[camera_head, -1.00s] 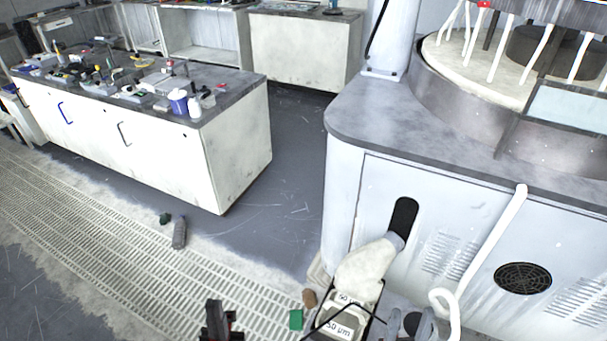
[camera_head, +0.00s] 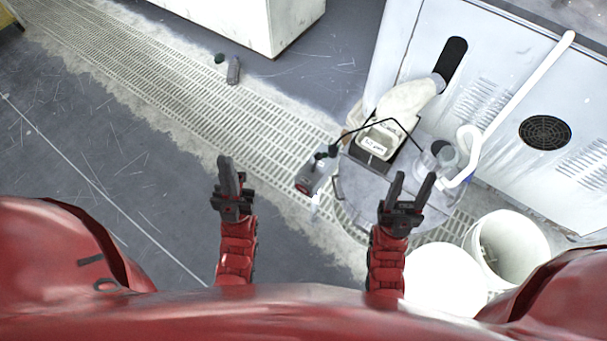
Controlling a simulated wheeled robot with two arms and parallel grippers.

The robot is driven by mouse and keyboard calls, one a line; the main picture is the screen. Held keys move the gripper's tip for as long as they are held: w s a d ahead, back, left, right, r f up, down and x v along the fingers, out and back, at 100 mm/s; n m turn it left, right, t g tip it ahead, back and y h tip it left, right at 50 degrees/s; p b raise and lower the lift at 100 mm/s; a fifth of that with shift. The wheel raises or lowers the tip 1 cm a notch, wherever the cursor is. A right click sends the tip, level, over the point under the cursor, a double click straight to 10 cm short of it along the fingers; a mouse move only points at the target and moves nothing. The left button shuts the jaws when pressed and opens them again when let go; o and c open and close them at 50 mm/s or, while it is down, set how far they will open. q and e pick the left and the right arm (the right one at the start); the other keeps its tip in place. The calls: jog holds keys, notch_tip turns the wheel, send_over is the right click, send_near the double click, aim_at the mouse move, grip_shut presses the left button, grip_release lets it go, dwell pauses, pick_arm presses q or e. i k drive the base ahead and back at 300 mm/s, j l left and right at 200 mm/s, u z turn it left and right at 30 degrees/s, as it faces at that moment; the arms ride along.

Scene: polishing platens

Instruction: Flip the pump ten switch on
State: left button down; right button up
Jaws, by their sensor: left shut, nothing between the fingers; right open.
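No switch marked as pump ten can be made out. A small grey pump-like unit (camera_head: 313,177) with a black part on top sits at the left side of a round grey drum top (camera_head: 360,195); any switch on it is too small to tell. My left gripper (camera_head: 226,160) is shut and empty, over the floor to the left of that unit and apart from it. My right gripper (camera_head: 412,178) is open and empty, in front of the drum top's right part. It hides some of the drum top.
A filter bag (camera_head: 408,100) hangs from the white machine cabinet (camera_head: 505,95) into a labelled container (camera_head: 378,143). A white hose (camera_head: 515,95) runs down the cabinet. White buckets (camera_head: 510,245) stand at right. The floor at left (camera_head: 120,180) is mostly clear.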

aim_at(317, 157)
jog(key=z, duration=0.4)
jog(key=i+j+z, duration=0.1)
jog(key=z, duration=0.3)
jog(key=j+z, duration=0.15)
jog(key=z, duration=0.25)
jog(key=j+z, duration=0.1)
jog(key=z, duration=0.3)
jog(key=j+z, duration=0.2)
jog(key=j, duration=0.25)
jog(key=j+z, duration=0.2)
jog(key=j, duration=0.2)
jog(key=j+z, duration=0.2)
jog(key=j, duration=0.25)
jog(key=k+j+z, duration=0.2)
jog(key=j, duration=0.2)
jog(key=j+z, duration=0.2)
jog(key=j, duration=0.2)
jog(key=k+j+z, duration=0.25)
jog(key=k+j, duration=0.15)
jog(key=j, duration=0.25)
jog(key=k+j, duration=0.1)
jog(key=j, duration=0.3)
jog(key=k+j, duration=0.15)
jog(key=j, duration=0.25)
jog(key=k+j, duration=0.1)
jog(key=j, duration=0.3)
